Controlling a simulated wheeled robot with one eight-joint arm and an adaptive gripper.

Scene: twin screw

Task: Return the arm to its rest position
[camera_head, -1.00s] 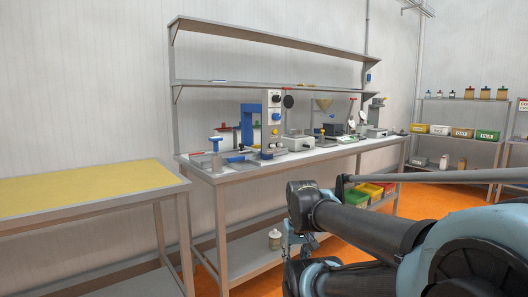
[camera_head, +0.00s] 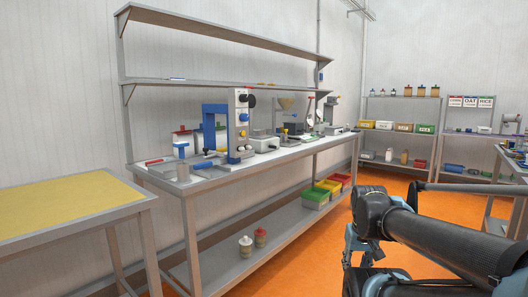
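My arm (camera_head: 440,231) reaches in from the right edge and lies low over the orange floor, at the lower right of the head view. It is folded, with dark tubes and light blue joints. My gripper seems to be at the lower end near the bottom edge, mostly hidden behind my arm links. I cannot make out its fingers or whether it holds anything. The arm is apart from the workbench (camera_head: 250,166), with a strip of floor between them.
A yellow-topped table (camera_head: 62,203) stands at the left. The workbench carries a blue-framed machine (camera_head: 214,127) and several devices. A storage shelf (camera_head: 400,130) stands at the back. Orange floor (camera_head: 300,262) is free.

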